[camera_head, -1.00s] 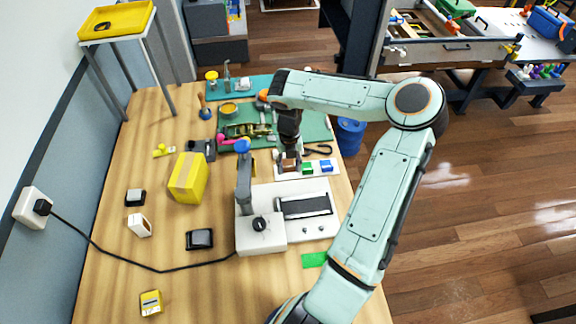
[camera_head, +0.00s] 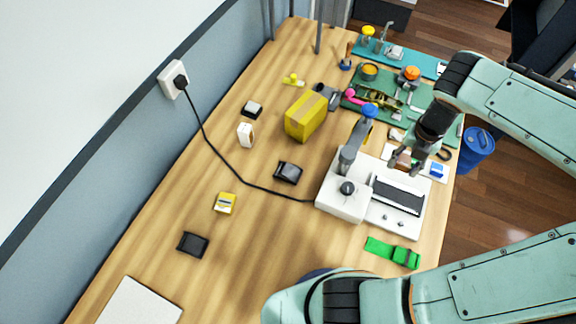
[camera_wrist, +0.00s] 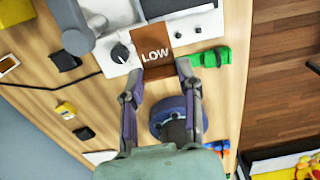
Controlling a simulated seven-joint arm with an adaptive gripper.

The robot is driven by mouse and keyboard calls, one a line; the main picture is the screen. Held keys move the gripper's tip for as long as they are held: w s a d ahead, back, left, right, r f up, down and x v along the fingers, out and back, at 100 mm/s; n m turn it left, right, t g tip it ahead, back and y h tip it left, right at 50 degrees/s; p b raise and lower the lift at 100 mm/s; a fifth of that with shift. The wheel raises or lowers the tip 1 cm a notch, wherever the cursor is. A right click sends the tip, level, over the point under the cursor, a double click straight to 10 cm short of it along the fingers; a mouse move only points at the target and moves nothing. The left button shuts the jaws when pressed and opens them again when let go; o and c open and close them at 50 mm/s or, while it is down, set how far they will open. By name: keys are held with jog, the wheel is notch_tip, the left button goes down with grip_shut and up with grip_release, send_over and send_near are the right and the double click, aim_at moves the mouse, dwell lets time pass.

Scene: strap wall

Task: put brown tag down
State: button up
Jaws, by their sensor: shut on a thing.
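The brown tag (camera_wrist: 157,55), a flat card with the white word LOW, sits between the fingertips of my gripper (camera_wrist: 160,68) in the wrist view. My gripper is shut on its two side edges. In the head view my gripper (camera_head: 411,160) hangs at the right, behind the white machine's dark plate, and the tag is small and partly hidden there. The white machine (camera_head: 338,203) has a black dial and a blue-knobbed lever. In the wrist view the tag overlaps the machine's near edge; I cannot tell whether they touch.
A green strap (camera_head: 392,252) lies in front of the machine. A yellow box (camera_head: 306,118), a black cable (camera_head: 222,158) and several small items lie to the left. Green mats with tools lie behind. A blue drum (camera_head: 477,146) stands beyond the right edge.

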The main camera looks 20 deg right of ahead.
jog(key=w+a+n, duration=0.2)
jog(key=a+n, duration=0.7)
jog(key=a, duration=0.3)
jog(key=w+a+n, duration=0.2)
jog(key=a+n, duration=0.7)
jog(key=a, duration=0.3)
send_over(252, 177)
jog(key=f, duration=1.3)
jog(key=shift+s+f, duration=0.25)
jog(key=shift+s, duration=0.1)
jog(key=shift+w+f, duration=0.2)
jog(key=shift+f, duration=0.1)
jog(key=shift+w+f, duration=0.15)
jog(key=shift+f, duration=1.5)
jog(key=shift+f, duration=0.1)
